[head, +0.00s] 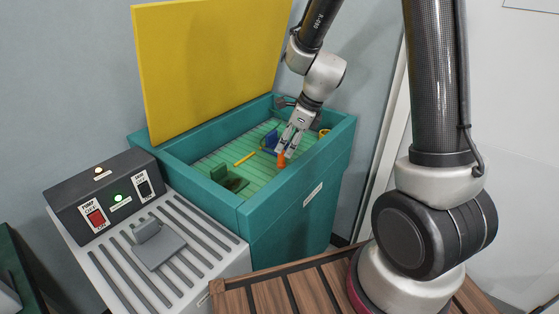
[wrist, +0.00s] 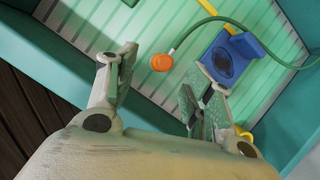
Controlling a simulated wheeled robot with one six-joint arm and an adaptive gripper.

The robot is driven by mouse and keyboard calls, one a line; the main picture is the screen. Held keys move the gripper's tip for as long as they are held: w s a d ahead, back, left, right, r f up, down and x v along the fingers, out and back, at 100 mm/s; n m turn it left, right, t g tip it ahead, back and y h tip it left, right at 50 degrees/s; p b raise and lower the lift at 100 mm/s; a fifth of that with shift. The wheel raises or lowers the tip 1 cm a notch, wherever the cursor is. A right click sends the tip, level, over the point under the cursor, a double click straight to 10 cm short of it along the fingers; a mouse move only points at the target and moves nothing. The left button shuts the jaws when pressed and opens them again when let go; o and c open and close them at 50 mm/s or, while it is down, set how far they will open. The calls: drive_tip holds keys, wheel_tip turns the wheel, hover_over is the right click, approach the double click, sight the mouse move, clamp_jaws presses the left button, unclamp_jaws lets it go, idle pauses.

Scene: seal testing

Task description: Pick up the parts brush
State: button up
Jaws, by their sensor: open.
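An orange piece (head: 281,160) stands in the teal wash basin (head: 293,192) under my gripper (head: 287,150). In the wrist view the orange piece (wrist: 161,62) has a round end joined to a green hose. It looks like the parts brush, but its bristles are not visible, so I cannot be sure. My gripper (wrist: 163,82) is open in the wrist view. The orange end shows between and just beyond the two fingers. I cannot tell whether they touch it.
A blue block (wrist: 228,58) lies beside the right finger. A yellow stick (head: 245,158) and a dark green box (head: 229,178) are also in the basin. The raised yellow lid (head: 205,65) stands behind. A switch box (head: 106,193) is at left.

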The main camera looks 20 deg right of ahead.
sight(281, 163)
drive_tip(key=shift+m, duration=0.5)
drive_tip(key=x, duration=0.9)
drive_tip(key=shift+w, duration=0.3)
drive_tip(key=c, duration=1.1)
